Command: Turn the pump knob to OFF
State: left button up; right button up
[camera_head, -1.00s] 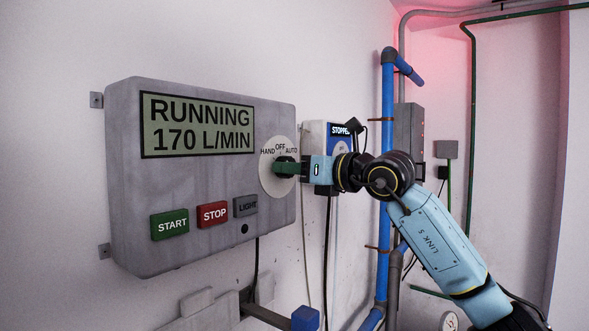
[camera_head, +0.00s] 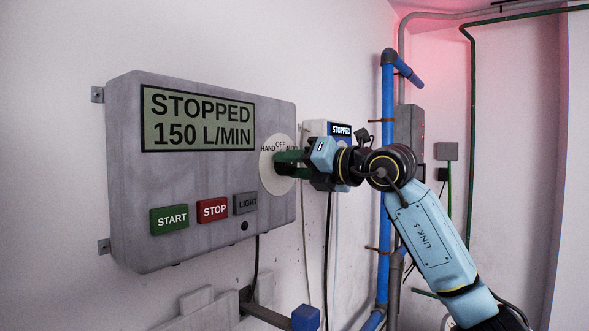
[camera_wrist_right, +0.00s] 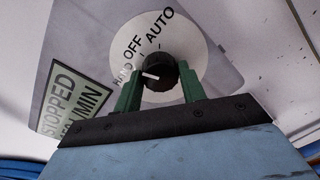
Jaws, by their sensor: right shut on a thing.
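The pump knob (camera_wrist_right: 160,72) is black with a white mark and sits on a round white dial (camera_wrist_right: 197,52) lettered HAND, OFF and AUTO. In the right wrist view the mark points left, on the HAND side; its exact setting is hard to tell. My right gripper (camera_wrist_right: 160,92) is shut on the knob, one green finger on each side. In the head view the right gripper (camera_head: 283,164) reaches the dial (camera_head: 267,174) from the right and hides the knob. The control box display (camera_head: 198,120) reads STOPPED 150 L/MIN. My left gripper is not in view.
The grey control box (camera_head: 135,180) also carries START (camera_head: 169,220), STOP (camera_head: 212,210) and LIGHT (camera_head: 245,203) buttons below the display. A second panel (camera_head: 341,130) marked STOPPED and a blue vertical pipe (camera_head: 384,275) stand close behind my right arm.

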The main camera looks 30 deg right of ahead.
jog(key=shift+m, duration=1.7)
jog(key=o, duration=1)
jog(key=shift+c, duration=0.2)
jog(key=b+v, duration=0.4)
jog(key=v, duration=0.9)
jog(key=shift+s+d+r+b, duration=0.15)
jog(key=shift+s+r+b, duration=0.05)
jog(key=shift+b, duration=0.1)
